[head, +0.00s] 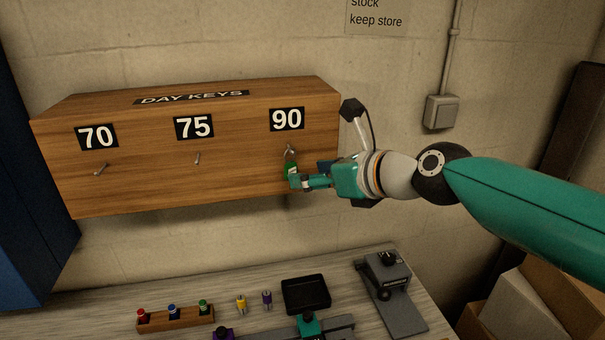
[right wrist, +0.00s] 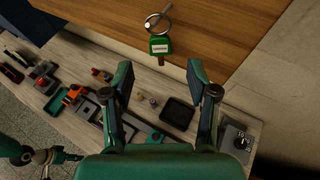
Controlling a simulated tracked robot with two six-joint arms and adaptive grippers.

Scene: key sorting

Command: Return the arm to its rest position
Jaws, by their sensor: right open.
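A key ring with a green tag (head: 290,170) hangs on the hook under the 90 label of the wooden key cabinet (head: 240,190). In the right wrist view the green tag (right wrist: 160,45) hangs from its ring on the hook, beyond the fingertips. My right gripper (head: 305,181) is at the cabinet front beside the tag; in the head view its fingers overlap the tag's lower part. In the right wrist view its two fingers (right wrist: 161,78) are apart with nothing between them. Part of my left arm seems to show at the lower left there, too small to read its gripper.
The hooks under 70 (head: 100,169) and 75 (head: 197,158) are bare. Below is a workbench (head: 250,285) with a wooden rack (head: 176,319) of coloured pieces, a black tray (head: 306,294) and a grey device (head: 390,290). Cardboard boxes (head: 515,310) stand at the lower right.

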